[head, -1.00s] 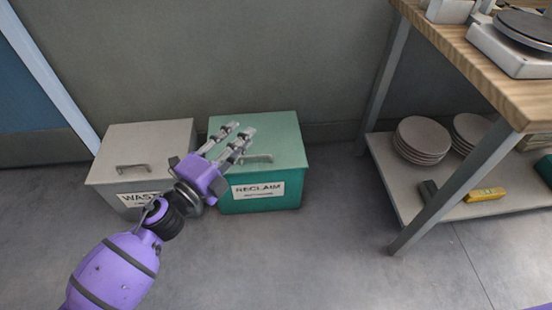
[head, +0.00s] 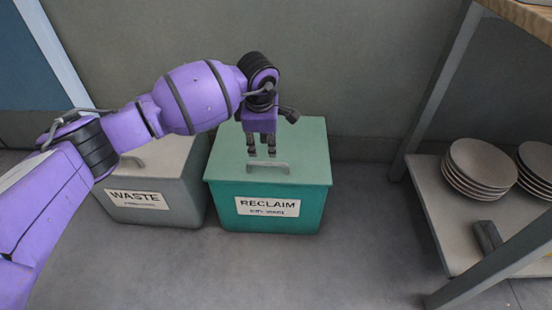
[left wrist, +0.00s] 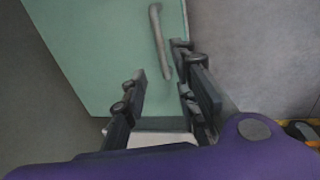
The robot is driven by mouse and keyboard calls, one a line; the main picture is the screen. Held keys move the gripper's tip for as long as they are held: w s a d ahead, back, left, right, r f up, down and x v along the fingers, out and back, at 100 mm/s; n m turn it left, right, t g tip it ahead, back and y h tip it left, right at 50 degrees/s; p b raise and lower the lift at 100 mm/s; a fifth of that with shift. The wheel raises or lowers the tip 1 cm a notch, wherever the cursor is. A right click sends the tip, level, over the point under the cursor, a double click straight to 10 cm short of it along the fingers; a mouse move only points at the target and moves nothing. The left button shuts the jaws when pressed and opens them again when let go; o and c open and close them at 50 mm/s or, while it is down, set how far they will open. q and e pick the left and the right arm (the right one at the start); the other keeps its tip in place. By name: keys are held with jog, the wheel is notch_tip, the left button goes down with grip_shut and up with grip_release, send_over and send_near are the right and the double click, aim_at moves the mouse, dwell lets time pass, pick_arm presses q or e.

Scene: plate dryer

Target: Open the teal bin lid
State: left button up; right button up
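The teal bin (head: 265,215), labelled RECLAIM, stands on the floor with its lid (head: 310,160) shut. A grey bar handle (head: 268,164) sits on the lid near its front edge. My left gripper (head: 262,152) points down over the lid just behind the handle in the head view. In the left wrist view its fingers (left wrist: 165,90) are apart with nothing between them. The handle (left wrist: 160,40) shows beyond the fingertips there, nearer the right finger. I cannot tell how high the fingertips are above the lid. My right gripper is out of view.
A grey WASTE bin (head: 165,188) stands close on the left, partly behind my left arm. On the right, a metal-legged table has a lower shelf (head: 440,220) with stacked plates (head: 480,168). A wall stands behind the bins. The floor in front is clear.

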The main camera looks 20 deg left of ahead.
aim_at(265, 163)
pick_arm(q)
jog(key=f+b, duration=0.1)
jog(key=f, duration=0.1)
jog(key=w+f+b, duration=0.1)
jog(key=f, duration=0.2)
jog(key=f+b, duration=0.1)
jog(key=f, duration=0.1)
jog(key=shift+w+a+f, duration=0.15)
jog(key=shift+w+f, duration=0.05)
jog(key=shift+f, duration=0.2)
jog(key=shift+r, duration=0.1)
grip_shut()
